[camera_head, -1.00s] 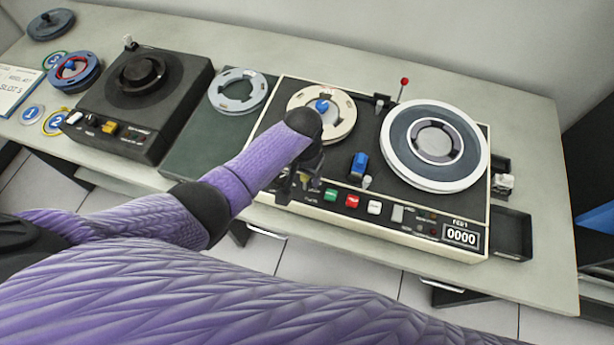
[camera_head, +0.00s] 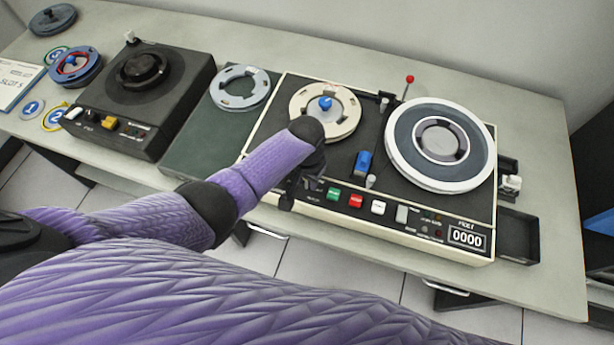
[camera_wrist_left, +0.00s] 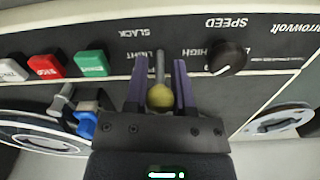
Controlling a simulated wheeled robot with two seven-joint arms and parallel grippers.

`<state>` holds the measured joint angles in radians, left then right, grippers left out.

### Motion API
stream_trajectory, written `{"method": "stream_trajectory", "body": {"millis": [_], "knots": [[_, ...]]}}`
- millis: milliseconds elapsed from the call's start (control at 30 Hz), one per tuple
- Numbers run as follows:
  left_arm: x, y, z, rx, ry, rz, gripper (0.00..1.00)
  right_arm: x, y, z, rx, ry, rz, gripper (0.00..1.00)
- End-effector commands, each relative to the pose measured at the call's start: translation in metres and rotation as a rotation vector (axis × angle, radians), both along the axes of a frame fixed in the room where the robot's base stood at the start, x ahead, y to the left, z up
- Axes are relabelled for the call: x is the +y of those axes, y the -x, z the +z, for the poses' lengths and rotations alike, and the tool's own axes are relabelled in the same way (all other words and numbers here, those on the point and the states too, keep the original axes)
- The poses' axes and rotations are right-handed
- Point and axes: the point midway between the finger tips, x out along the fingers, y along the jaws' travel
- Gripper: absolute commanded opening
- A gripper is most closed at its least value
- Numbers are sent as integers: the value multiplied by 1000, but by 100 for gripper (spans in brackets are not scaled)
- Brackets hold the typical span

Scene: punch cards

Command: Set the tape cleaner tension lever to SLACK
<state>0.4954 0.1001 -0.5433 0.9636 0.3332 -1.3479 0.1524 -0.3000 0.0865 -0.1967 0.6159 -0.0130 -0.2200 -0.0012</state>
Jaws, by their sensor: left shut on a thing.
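The tension lever (camera_wrist_left: 160,95), a grey stem with a yellow knob, stands on the black front panel of the tape deck (camera_head: 453,198). In the left wrist view it sits between the two purple fingers of my left gripper (camera_wrist_left: 160,88), which is shut on it. The label SLACK (camera_wrist_left: 138,33) reads upside down beyond the stem's end, with a partly covered TIGHT label nearer the fingers. In the head view my left gripper (camera_head: 298,192) is at the deck's front edge, and its wrist hides the lever. My right gripper is not in view.
Beside the lever are a black SPEED knob (camera_wrist_left: 229,57) and a green button (camera_wrist_left: 90,63). A blue-topped part (camera_head: 363,163) stands behind the buttons. A cream reel (camera_head: 349,108) and a large white-rimmed reel (camera_head: 397,150) sit on the deck. A black machine (camera_head: 190,100) stands left.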

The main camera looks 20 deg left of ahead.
Motion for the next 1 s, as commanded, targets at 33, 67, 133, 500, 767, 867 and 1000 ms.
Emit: {"method": "stream_trajectory", "body": {"millis": [33,67,133,500,767,867,1000], "knots": [[0,1,2,-17,0,1,0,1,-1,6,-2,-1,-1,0],[1,2,4,-39,0,1,0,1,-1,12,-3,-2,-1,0],[0,7,7,-112,3,1,0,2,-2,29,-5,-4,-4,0],[0,15,-2,-397,14,-1,0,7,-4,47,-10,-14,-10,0],[0,14,-2,-396,14,-1,42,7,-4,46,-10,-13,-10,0],[0,14,-2,-396,14,-1,63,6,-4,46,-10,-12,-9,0],[0,14,-2,-395,15,-1,66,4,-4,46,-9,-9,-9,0]]}}
